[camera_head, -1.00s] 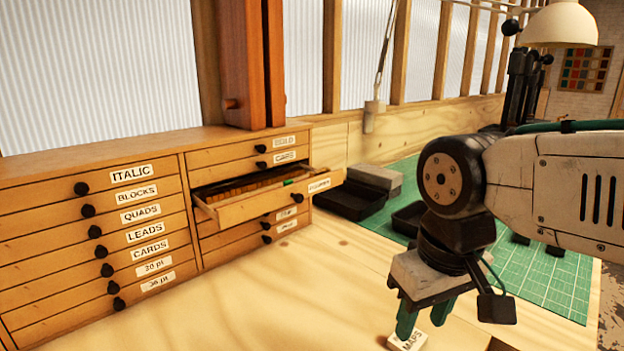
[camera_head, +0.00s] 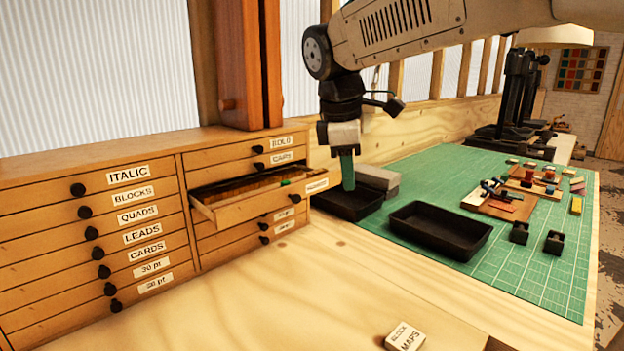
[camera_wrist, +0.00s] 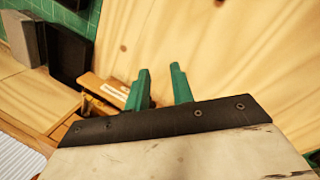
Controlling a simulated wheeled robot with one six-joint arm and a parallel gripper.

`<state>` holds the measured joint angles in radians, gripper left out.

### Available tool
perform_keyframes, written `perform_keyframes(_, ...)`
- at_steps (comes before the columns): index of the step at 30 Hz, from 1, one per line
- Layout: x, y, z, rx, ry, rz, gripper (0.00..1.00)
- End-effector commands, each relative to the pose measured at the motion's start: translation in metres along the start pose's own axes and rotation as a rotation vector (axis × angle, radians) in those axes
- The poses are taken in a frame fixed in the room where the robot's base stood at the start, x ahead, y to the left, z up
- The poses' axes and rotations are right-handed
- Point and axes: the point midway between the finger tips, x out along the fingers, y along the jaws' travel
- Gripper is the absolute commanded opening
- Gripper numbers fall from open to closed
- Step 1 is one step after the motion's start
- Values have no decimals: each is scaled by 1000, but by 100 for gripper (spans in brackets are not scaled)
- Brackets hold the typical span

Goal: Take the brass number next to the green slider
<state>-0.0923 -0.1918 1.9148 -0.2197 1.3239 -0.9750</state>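One drawer (camera_head: 240,208) in the right column of the wooden cabinet is pulled open. A small green piece (camera_head: 287,183), which looks like the green slider, sits in it near its right end. A row of small brownish pieces lies beside it, too small to tell a brass number apart. My gripper (camera_head: 347,172) hangs pointing down, right of the open drawer and by the black trays. In the wrist view, the two green fingers (camera_wrist: 160,82) are apart with nothing between them. The open drawer (camera_wrist: 112,88) also shows there, left of the fingers.
The cabinet (camera_head: 90,215) has several shut labelled drawers with black knobs. Two black trays (camera_head: 440,230) and a grey block (camera_head: 375,180) are on or by the green mat (camera_head: 540,270). A white labelled block (camera_head: 405,337) lies at the front.

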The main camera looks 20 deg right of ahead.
Motion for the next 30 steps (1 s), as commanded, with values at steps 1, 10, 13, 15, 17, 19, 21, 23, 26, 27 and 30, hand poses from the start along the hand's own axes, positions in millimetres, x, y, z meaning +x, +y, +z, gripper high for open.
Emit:
perform_keyframes(1,-1,26,-17,-116,-21,6,24)
perform_keyframes(10,1,135,-91,-707,-132,39,24)
perform_keyframes(13,4,150,-104,-804,-153,39,24)
perform_keyframes(15,6,156,-108,-841,-161,39,24)
perform_keyframes(17,9,158,-109,-856,-164,38,24)
perform_keyframes(19,15,159,-108,-860,-165,38,24)
perform_keyframes(21,24,160,-107,-859,-165,36,24)
perform_keyframes(23,30,161,-106,-858,-164,37,24)
perform_keyframes(26,42,162,-104,-858,-164,36,24)
perform_keyframes(27,47,162,-104,-858,-164,37,24)
perform_keyframes(30,64,165,-102,-857,-164,36,24)
